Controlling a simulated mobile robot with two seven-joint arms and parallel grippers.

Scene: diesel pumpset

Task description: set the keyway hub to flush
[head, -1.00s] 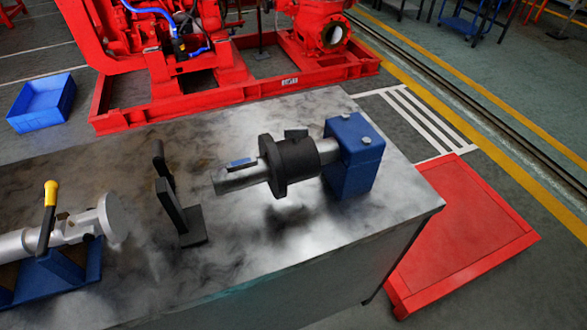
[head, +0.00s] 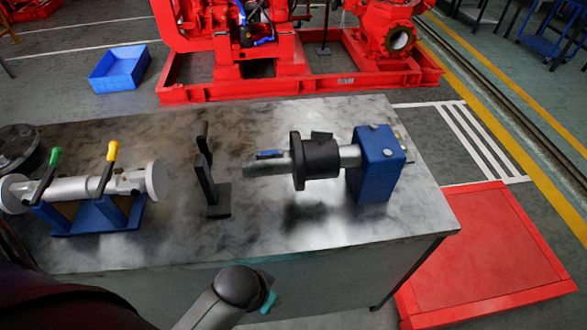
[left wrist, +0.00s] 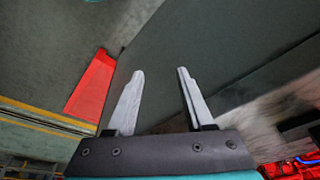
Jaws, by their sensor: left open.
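The keyway hub (head: 318,160) is a black flanged sleeve around a horizontal silver shaft (head: 256,169) on the metal bench. A blue key (head: 269,154) lies on top of the shaft, left of the hub. The shaft's right end is held in a blue block (head: 378,165). A short length of bare shaft shows between hub and block. My left gripper (left wrist: 160,72) is open and empty in the left wrist view, with no hub between its fingers. In the head view only part of my arm shows at the bottom, in front of the bench. My right gripper is not in view.
A black upright bracket (head: 217,200) stands left of the shaft end. Further left, a silver pipe piece (head: 75,190) with yellow and green levers rests on blue supports. The bench top (head: 300,250) is clear in front of the hub. A red platform (head: 490,245) lies at right.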

